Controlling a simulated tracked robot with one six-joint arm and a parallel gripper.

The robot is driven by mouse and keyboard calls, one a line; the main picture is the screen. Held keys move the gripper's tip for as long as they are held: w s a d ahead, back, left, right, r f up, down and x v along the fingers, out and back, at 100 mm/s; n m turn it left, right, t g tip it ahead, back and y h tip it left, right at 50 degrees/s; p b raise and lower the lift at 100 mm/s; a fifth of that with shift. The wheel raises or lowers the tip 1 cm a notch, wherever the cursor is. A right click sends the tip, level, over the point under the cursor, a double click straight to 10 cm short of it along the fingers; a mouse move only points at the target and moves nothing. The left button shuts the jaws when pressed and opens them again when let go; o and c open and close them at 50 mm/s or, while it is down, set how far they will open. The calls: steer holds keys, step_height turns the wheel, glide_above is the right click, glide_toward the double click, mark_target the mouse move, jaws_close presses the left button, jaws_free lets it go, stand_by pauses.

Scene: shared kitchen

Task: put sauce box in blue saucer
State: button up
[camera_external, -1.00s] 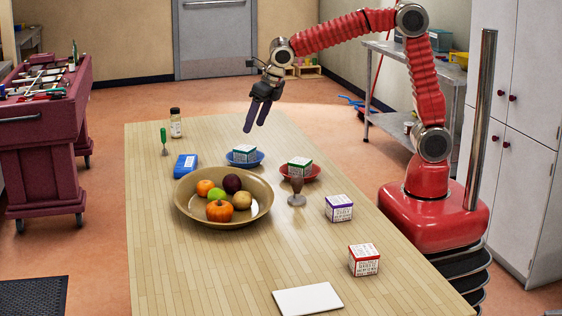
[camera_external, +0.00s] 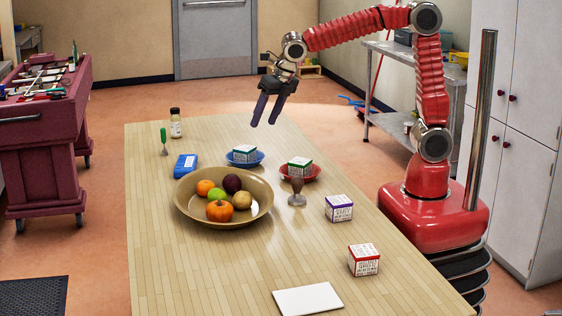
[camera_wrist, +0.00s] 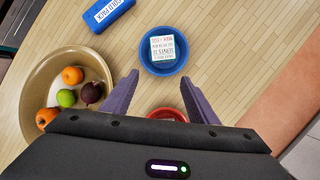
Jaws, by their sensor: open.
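The blue saucer (camera_external: 258,160) is on the table beyond the fruit bowl and holds a small white box with green trim (camera_external: 244,153). In the wrist view the blue saucer (camera_wrist: 165,71) shows at top centre with this box (camera_wrist: 162,48) in it. A similar green-trimmed box (camera_external: 299,167) sits in a red saucer (camera_external: 314,177). A purple-trimmed box (camera_external: 338,209) and a red-trimmed box (camera_external: 364,261) stand on the table. I cannot tell from the labels which is the sauce box. My gripper (camera_external: 263,119) is open and empty, above the table's far part.
A wide bowl of fruit (camera_external: 191,214) fills the middle left. A goblet (camera_external: 296,192) stands by the red saucer. A blue cold pack (camera_external: 185,166), a green-handled tool (camera_external: 163,141) and a jar (camera_external: 176,123) lie farther back. A white board (camera_external: 308,299) is at the near edge.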

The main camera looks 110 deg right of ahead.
steer(key=s+a+m+t+y, duration=0.1)
steer(key=s+a+m, duration=0.8)
steer(key=s+m, duration=0.2)
steer(key=s+a+m+t+y, duration=0.1)
steer(key=s+a+m+y, duration=0.1)
steer(key=s+a+m, duration=0.7)
steer(key=s+m, duration=0.2)
steer(key=m, duration=0.2)
steer(key=shift+s+r, duration=0.2)
steer(key=shift+s, duration=0.15)
